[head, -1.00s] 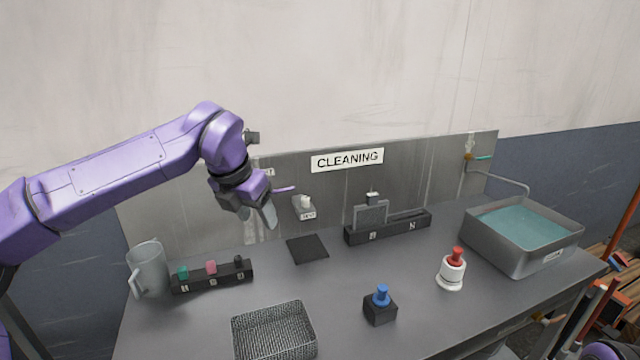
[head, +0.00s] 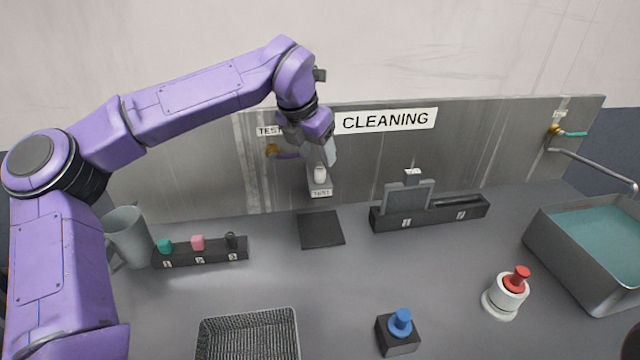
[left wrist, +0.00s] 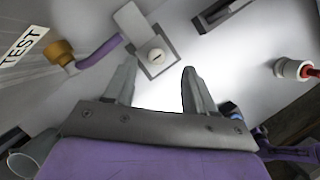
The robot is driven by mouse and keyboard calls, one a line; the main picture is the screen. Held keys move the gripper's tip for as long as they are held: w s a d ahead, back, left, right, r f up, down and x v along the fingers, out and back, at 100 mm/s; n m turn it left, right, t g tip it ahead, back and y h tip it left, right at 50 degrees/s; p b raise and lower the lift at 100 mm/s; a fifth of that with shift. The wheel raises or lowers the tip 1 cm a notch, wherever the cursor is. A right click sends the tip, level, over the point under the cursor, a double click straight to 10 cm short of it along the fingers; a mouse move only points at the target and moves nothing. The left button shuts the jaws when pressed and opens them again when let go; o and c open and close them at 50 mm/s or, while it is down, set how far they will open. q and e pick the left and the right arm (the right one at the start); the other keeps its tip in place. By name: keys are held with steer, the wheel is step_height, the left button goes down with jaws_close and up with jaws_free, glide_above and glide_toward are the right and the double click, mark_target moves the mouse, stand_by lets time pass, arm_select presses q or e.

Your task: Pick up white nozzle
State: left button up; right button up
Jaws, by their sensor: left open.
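In the left wrist view, the white nozzle (left wrist: 156,56) shows ahead, just beyond the fingertips. My left gripper (head: 326,155) is open and empty, just above and in front of the nozzle, partly covering the area behind it. Its two fingers also show apart in the left wrist view (left wrist: 160,80), with a gap between them and the nozzle.
A brass fitting with a purple spout (head: 288,155) is left of the holder. A black mat (head: 321,230) lies below. A dark block with slots (head: 440,213) is to the right, a wire basket (head: 250,318) in front.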

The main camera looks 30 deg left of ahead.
mark_target(319, 169)
arm_select(q)
steer(key=b+x, duration=0.1)
steer(key=x, duration=0.1)
steer(key=b+x, duration=0.2)
steer(key=x, duration=0.1)
steer(key=shift+s+a+f, duration=0.1)
steer(key=shift+a+f, duration=0.15)
steer(key=shift+f, duration=0.15)
steer(key=shift+r, duration=0.2)
jaws_close()
